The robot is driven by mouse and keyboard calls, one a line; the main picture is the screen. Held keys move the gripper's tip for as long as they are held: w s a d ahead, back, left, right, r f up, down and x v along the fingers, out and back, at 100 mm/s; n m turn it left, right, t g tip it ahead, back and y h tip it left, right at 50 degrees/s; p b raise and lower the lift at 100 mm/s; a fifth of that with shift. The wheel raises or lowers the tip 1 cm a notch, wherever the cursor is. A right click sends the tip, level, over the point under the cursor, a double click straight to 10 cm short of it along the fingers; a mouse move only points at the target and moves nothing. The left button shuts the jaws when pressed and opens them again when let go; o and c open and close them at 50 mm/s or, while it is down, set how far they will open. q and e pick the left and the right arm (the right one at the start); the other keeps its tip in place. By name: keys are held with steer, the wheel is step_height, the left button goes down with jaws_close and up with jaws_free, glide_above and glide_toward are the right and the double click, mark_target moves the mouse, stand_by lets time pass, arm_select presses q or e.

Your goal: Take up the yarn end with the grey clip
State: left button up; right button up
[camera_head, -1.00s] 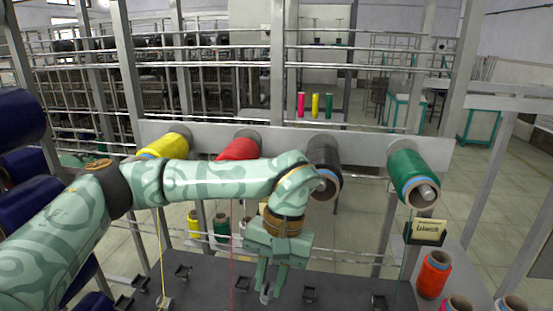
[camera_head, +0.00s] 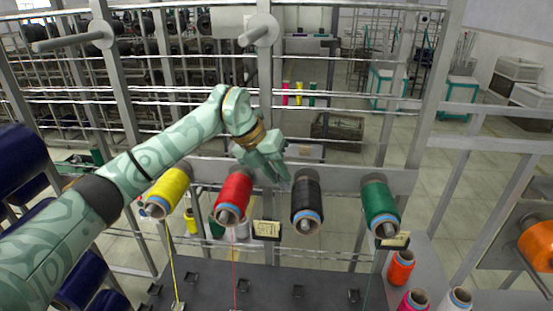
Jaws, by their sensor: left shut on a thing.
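My left gripper (camera_head: 280,178) is raised at the rail, behind and between the red bobbin (camera_head: 233,195) and the black bobbin (camera_head: 306,198). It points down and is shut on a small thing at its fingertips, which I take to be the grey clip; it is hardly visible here. No yarn from the clip can be made out. A yellow bobbin (camera_head: 170,190) and a green bobbin (camera_head: 380,204) hang on the same rail. Yellow yarn (camera_head: 173,262) and red yarn (camera_head: 234,265) run down from their bobbins. My right gripper is not in view.
A dark deck (camera_head: 265,293) with several small dark brackets lies below the bobbins. Loose spools, including an orange-red one (camera_head: 401,267), stand at lower right. Bare pegs (camera_head: 258,32) stick out above. Metal bars and posts surround the arm.

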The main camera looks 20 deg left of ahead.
mark_target(289, 187)
arm_select(q)
steer(key=n, duration=0.1)
steer(key=n+t, duration=0.1)
steer(key=shift+w+a+r+n, duration=0.15)
steer(key=shift+w+r+n, duration=0.15)
steer(key=shift+n, duration=0.1)
steer(key=shift+n+t+y, duration=0.3)
steer(key=shift+n, duration=0.2)
steer(key=b+x, duration=0.1)
steer(key=x, duration=0.1)
steer(key=s+b+x, duration=0.1)
steer(key=b+x, duration=0.1)
steer(key=shift+w+d+f, duration=0.15)
steer(key=shift+d+f, duration=0.05)
steer(key=shift+f, duration=0.1)
steer(key=shift+w+d+f+b, duration=0.15)
steer(key=shift+d+f+b, duration=0.25)
steer(key=shift+f, duration=0.25)
steer(key=shift+d+f, duration=0.2)
steer(key=shift+f, duration=0.15)
